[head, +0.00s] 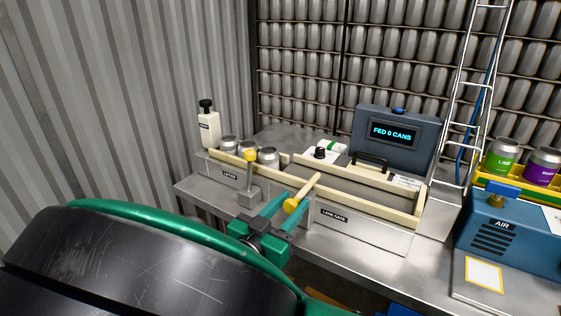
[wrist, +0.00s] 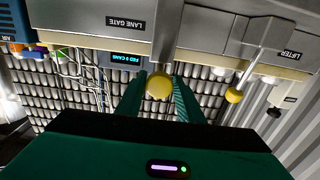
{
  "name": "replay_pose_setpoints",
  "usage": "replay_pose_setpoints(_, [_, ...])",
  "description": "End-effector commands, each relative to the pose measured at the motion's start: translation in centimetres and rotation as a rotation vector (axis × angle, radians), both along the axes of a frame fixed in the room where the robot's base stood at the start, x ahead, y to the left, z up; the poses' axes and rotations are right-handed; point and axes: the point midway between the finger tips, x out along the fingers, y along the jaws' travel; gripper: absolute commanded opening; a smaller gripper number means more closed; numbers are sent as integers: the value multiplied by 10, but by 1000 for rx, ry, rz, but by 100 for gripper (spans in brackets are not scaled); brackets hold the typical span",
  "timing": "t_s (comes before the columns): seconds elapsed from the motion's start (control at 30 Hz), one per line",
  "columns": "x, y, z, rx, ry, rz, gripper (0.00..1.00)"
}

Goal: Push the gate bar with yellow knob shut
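Gaps show beside the knob in the wrist view. I cannot tell whether either finger touches it.
A second yellow-knobbed lever (head: 249,170) stands upright by the LIFTER label, left of my gripper. Several silver cans (head: 268,157) sit in the lane behind it. A blue display (head: 396,133) reads FED 0 CANS. A blue AIR box (head: 510,235) stands right on the metal bench.

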Motion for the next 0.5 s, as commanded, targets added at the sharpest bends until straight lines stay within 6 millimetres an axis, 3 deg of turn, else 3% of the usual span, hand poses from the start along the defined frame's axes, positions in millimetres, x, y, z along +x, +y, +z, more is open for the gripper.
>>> replay_pose_setpoints(0.03, [0, 0, 0, 0, 0, 0, 20])
replay_pose_setpoints(0.1, [0, 0, 0, 0, 0, 0, 4])
replay_pose_setpoints(0.13, [0, 0, 0, 0, 0, 1, 0])
replay_pose_setpoints(0.33, [4, -2, 0, 1, -1, 0, 0])
replay_pose_setpoints(0.5, [20, -12, 1, 0, -1, -1, 0])
